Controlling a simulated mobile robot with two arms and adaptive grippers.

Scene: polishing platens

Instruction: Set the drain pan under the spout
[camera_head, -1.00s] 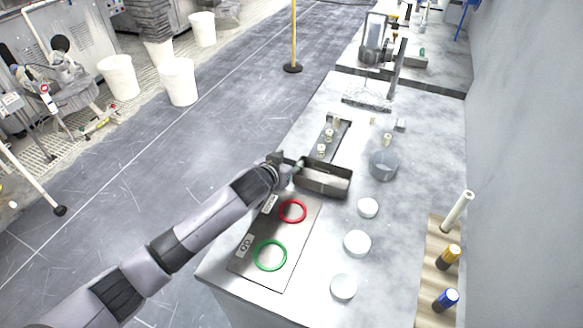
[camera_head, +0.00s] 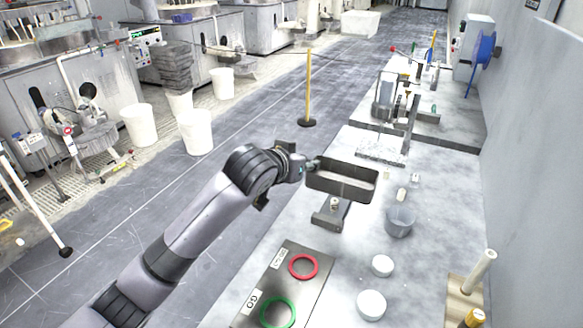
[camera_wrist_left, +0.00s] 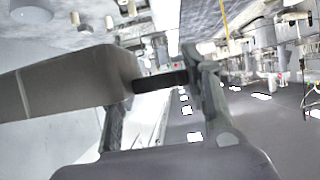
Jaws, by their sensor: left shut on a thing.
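The drain pan, a grey rectangular open tray (camera_head: 336,187), is held up above the bench near the picture's middle. My left gripper (camera_head: 311,165) is shut on its left end. The pan looks roughly level and clear of the bench. In the left wrist view the pan (camera_wrist_left: 65,88) extends to the left, with its end between the fingers of my left gripper (camera_wrist_left: 160,84). I cannot clearly pick out the spout. My right gripper is not in view.
Below the pan is a small dark block with pegs (camera_head: 329,218). A grey cup (camera_head: 399,221) and white discs (camera_head: 371,305) stand to its right. A mat with red (camera_head: 303,267) and green rings lies in front.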

